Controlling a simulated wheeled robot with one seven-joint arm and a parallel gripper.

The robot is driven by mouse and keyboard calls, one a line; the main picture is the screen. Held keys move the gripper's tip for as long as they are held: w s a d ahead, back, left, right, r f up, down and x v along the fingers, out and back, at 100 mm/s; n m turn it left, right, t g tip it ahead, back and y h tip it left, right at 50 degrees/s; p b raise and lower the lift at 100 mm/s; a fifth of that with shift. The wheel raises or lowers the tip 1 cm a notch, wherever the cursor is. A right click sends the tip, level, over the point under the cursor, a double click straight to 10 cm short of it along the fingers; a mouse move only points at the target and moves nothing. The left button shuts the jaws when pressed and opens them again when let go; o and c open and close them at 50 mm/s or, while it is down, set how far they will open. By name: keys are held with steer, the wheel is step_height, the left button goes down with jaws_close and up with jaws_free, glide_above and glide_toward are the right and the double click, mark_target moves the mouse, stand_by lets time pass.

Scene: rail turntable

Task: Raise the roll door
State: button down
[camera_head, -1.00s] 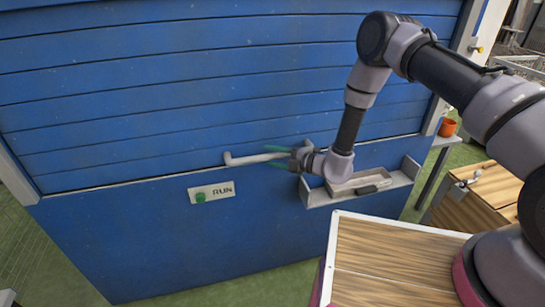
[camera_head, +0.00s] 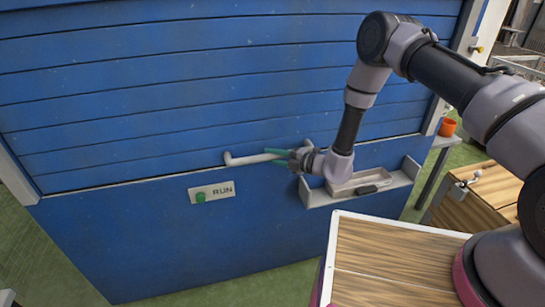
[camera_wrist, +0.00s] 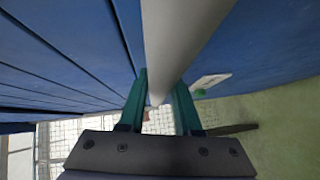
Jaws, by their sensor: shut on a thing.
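The roll door (camera_head: 190,85) is a blue slatted shutter filling the upper left of the head view. Its bottom edge sits at the top of the blue lower panel (camera_head: 140,240). A pale horizontal handle bar (camera_head: 248,159) is fixed near the door's bottom edge. My gripper (camera_head: 278,155), with green fingers, is shut on this bar towards its right part. In the wrist view the bar (camera_wrist: 180,40) runs between the two green fingers (camera_wrist: 158,98). The fingers partly hide the bar in the head view.
A RUN plate with a green button (camera_head: 200,197) is on the lower panel. A grey shelf (camera_head: 316,199) holding a tray and a dark object juts out below my wrist. A wood-topped surface (camera_head: 375,260) is at the front right. An orange pot (camera_head: 447,127) stands farther right.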

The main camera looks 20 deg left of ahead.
stand_by(0.8)
step_height(320, 180, up, 44)
steer(key=shift+r, duration=0.2)
steer(key=c, duration=0.6)
jaws_free()
steer(key=shift+f, duration=0.1)
steer(key=shift+d, duration=0.1)
steer(key=v, duration=1)
steer(key=shift+d, duration=0.3)
steer(key=shift+s, duration=0.1)
